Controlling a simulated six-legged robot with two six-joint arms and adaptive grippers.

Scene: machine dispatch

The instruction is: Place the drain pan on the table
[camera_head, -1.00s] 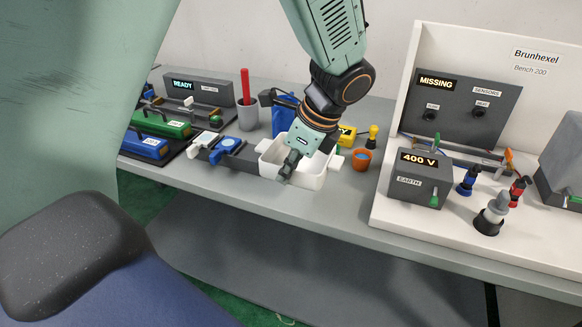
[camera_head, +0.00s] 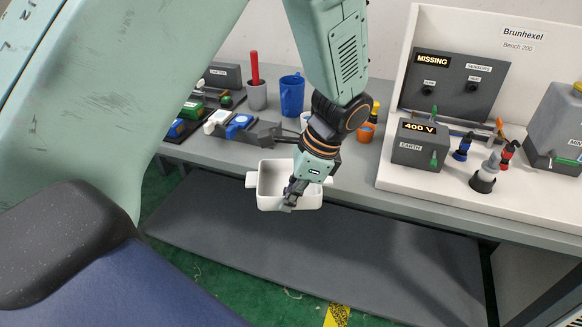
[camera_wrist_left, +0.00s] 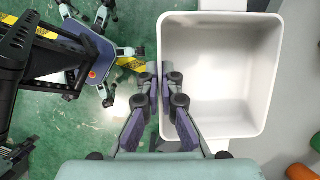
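The drain pan (camera_head: 275,197) is a white open box with a tab handle on each side. It hangs level in the air, overlapping the front edge of the grey table (camera_head: 222,153) in the head view. My left gripper (camera_head: 290,203) is shut on the pan's near wall. In the left wrist view, the fingers of my left gripper (camera_wrist_left: 164,78) straddle the wall of the pan (camera_wrist_left: 215,70), one inside and one outside. The pan is empty. My right gripper does not show.
A white bench board with a 400 V box (camera_head: 420,150) fills the table's right. A blue jug (camera_head: 291,95), a grey cup with a red stick (camera_head: 257,92), an orange cup (camera_head: 366,131) and a blue-knobbed fixture (camera_head: 240,127) stand behind. A lower shelf (camera_head: 330,250) lies below.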

